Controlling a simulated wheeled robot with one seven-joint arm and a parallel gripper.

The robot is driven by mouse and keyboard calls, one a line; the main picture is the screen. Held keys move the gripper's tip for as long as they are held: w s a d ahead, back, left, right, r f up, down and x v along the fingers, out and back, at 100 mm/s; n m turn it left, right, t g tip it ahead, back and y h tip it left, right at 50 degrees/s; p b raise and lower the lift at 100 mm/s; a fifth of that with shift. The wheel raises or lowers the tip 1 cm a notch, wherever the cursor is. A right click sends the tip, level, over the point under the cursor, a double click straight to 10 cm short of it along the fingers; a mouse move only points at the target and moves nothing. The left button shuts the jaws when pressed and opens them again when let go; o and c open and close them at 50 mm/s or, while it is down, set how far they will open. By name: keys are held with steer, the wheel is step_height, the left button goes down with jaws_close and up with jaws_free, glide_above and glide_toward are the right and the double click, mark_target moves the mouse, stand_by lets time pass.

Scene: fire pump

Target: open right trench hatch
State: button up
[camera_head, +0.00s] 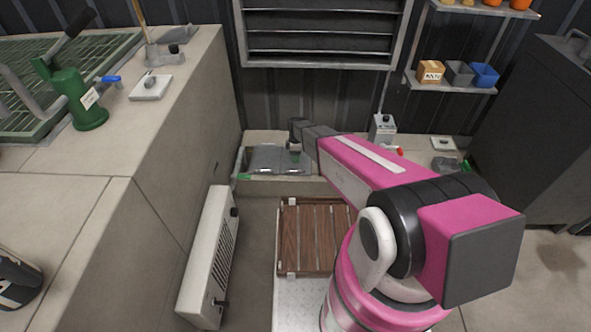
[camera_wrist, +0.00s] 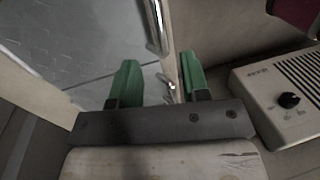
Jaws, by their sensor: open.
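Grey metal hatch plates (camera_head: 264,158) lie in a light frame by the back wall in the head view. My gripper (camera_head: 294,148) is over their right part, seen small, and my arm hides some of the area. In the wrist view a grey patterned plate (camera_wrist: 75,45) fills the upper left. A shiny metal bar handle (camera_wrist: 154,25) runs along its right side. My gripper (camera_wrist: 160,63) has its two green fingers apart, with the handle's lower end and a pale edge between them. I cannot tell whether a finger touches either.
A white heater (camera_head: 208,255) with a knob stands at left; it also shows in the wrist view (camera_wrist: 285,85). A slatted wooden platform (camera_head: 312,237) lies in front of the hatch area. A concrete ledge (camera_head: 195,75) borders the left, and a dark cabinet (camera_head: 535,130) the right.

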mark_target(296, 168)
steer(key=x, duration=0.7)
steer(key=shift+f, duration=0.25)
jaws_close()
